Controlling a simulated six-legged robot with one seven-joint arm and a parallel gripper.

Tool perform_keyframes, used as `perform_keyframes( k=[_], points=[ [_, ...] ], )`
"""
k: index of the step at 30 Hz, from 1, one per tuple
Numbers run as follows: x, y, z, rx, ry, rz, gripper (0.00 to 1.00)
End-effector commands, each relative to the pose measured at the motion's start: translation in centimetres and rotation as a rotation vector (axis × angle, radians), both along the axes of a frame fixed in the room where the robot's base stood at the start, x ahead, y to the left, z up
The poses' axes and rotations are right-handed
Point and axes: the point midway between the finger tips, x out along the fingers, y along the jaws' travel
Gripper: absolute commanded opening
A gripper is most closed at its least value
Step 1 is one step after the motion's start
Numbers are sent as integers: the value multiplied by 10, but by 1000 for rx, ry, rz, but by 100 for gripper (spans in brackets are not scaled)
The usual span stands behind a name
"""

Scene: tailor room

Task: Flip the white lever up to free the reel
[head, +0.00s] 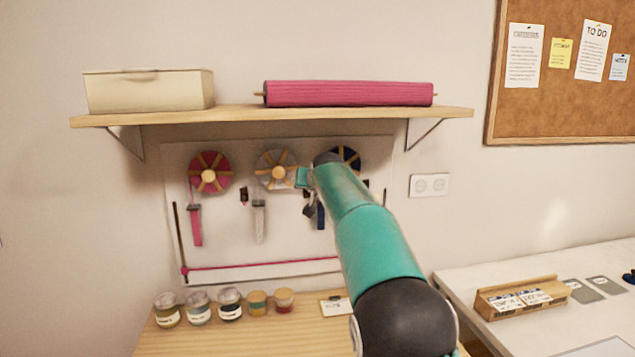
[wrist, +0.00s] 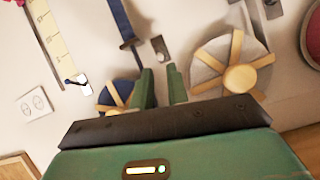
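The wall panel (head: 225,250) holds three reels. The grey-white reel (head: 278,157) is in the middle and also shows at right in the wrist view (wrist: 207,62). A small pale plate with a dark piece, apparently its lever (wrist: 160,47), sits beside it, just beyond my fingertips; I cannot tell which way the lever points. My gripper (wrist: 160,73) has a narrow gap between its green fingers, with nothing in it. The fingers are close to the panel, between the grey-white reel and the blue reel (wrist: 118,92). My arm partly hides the blue reel in the head view.
A pink reel (head: 211,160) is at left. Ribbons hang below the reels. A shelf (head: 240,114) with a box (head: 150,92) and pink roll (head: 348,94) juts out above. Several jars (head: 198,310) stand on the wooden table below. A white socket (head: 429,185) is at right.

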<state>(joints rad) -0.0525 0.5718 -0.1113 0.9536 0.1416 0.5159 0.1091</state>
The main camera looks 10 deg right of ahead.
Motion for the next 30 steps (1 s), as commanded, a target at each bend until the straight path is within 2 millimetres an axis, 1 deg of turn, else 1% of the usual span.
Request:
perform_keyframes(
  k=[1,6,12,17,27,29,30],
  points=[
    [-9,0,6,0,-2,1,16],
    [-34,0,19,-1,-3,0,16],
    [-60,0,32,-1,-3,0,16],
    [-69,0,35,-1,-2,0,16],
    [-71,-1,36,-1,0,0,16],
    [-77,-1,36,-1,7,1,16],
    [-84,-2,37,-2,14,2,16]
  ],
)
